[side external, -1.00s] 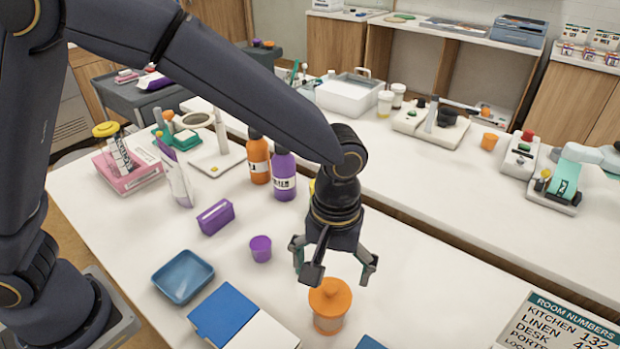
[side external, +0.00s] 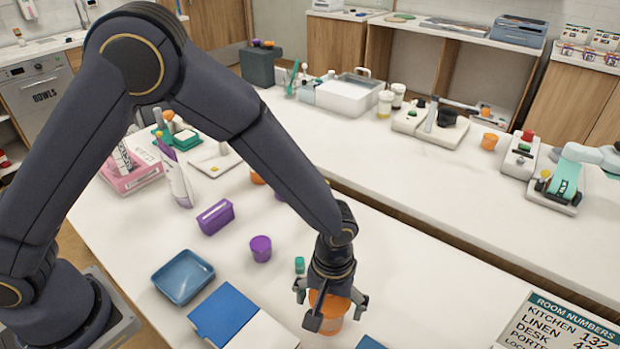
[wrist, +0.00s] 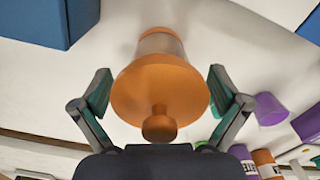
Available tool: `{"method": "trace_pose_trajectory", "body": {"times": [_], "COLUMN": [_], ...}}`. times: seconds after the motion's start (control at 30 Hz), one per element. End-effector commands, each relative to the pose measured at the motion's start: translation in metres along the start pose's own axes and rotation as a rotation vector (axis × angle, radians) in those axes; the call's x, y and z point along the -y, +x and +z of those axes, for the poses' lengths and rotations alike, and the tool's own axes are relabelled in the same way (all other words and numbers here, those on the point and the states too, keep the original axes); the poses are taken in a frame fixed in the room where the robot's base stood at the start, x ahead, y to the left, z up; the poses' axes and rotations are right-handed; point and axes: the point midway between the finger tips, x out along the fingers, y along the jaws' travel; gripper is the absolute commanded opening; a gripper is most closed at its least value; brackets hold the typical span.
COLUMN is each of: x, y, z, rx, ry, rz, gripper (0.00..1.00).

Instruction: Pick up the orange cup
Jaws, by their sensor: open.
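The orange cup (side external: 337,306) is a lidded vessel with a wide lid and a round knob, standing upright at the front of the near white table. It also shows in the wrist view (wrist: 160,88), lid and knob towards the camera, with a clearer band on its body. My gripper (side external: 331,308) is lowered around the cup, one finger on each side. In the wrist view my gripper (wrist: 159,92) is open, with visible gaps between both fingers and the lid. The gripper partly hides the cup in the side view.
A blue box (side external: 224,315) lies left of the cup, with a blue tray (side external: 182,278) beyond it. A purple cup (side external: 260,248) and purple box (side external: 215,217) stand farther back. A sign (side external: 555,325) is at the right. Table right of the cup is mostly clear.

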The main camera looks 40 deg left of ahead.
Motion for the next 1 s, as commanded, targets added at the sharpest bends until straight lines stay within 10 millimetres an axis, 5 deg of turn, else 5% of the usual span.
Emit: {"method": "trace_pose_trajectory", "body": {"times": [0.57,1.0], "x": [0.0,-0.001], "y": [-0.001,-0.016], "z": [0.0,0.0], "rx": [0.0,-0.002], "ry": [0.0,0.0], "rz": [0.0,0.003], "gripper": [0.44,0.44]}}
